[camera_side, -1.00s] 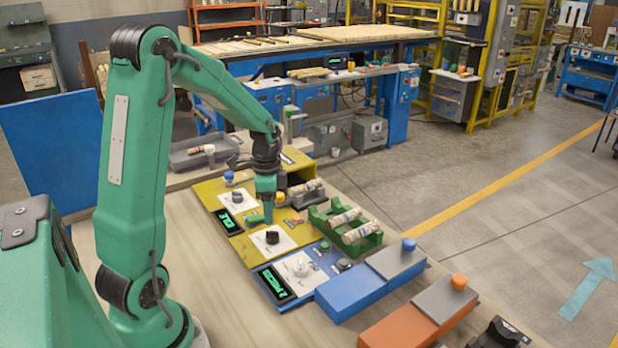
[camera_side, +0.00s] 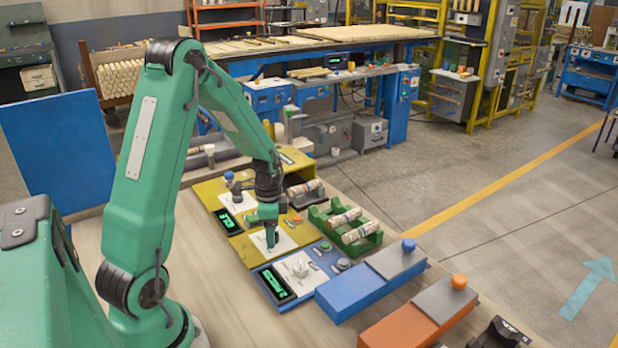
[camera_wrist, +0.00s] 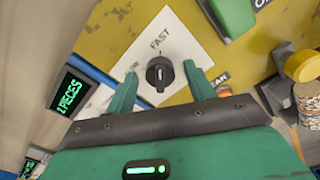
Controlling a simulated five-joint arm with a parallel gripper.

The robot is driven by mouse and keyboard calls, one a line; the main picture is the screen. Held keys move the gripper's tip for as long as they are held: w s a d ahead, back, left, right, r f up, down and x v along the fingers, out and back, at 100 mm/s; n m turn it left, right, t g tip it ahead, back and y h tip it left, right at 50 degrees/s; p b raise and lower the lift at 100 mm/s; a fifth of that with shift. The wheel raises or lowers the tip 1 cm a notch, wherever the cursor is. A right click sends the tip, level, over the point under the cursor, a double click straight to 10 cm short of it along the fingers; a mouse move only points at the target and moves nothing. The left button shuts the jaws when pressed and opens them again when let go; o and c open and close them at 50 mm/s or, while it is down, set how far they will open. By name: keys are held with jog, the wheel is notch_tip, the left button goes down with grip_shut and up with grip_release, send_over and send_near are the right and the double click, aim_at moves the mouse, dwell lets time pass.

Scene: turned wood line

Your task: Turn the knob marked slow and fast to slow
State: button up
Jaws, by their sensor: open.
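The black knob (camera_wrist: 160,72) sits on a white plate (camera_wrist: 180,45) marked FAST in the wrist view. Its raised bar runs roughly up and down in that picture, below the word FAST. No readable SLOW label shows; small marks left of the knob are too small to read. My gripper (camera_wrist: 161,78) is open, with one green finger on each side of the knob and gaps visible between. In the side view my gripper (camera_side: 270,235) is low over the same white plate (camera_side: 284,243) and largely hides the knob.
A display reading PIECES (camera_wrist: 70,92) is left of the plate. A green rack (camera_side: 345,230) with turned wood pieces stands to the right. Another black knob stands behind on the yellow panel.

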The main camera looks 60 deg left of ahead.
jog(key=shift+f, duration=0.15)
jog(key=shift+c, duration=0.4)
jog(key=c, duration=0.9)
jog(key=shift+n, duration=0.3)
jog(key=n, duration=0.8)
jog(key=shift+n, duration=0.4)
jog(key=n, duration=0.4)
jog(key=shift+d+n, duration=0.1)
jog(key=shift+n, duration=2.2)
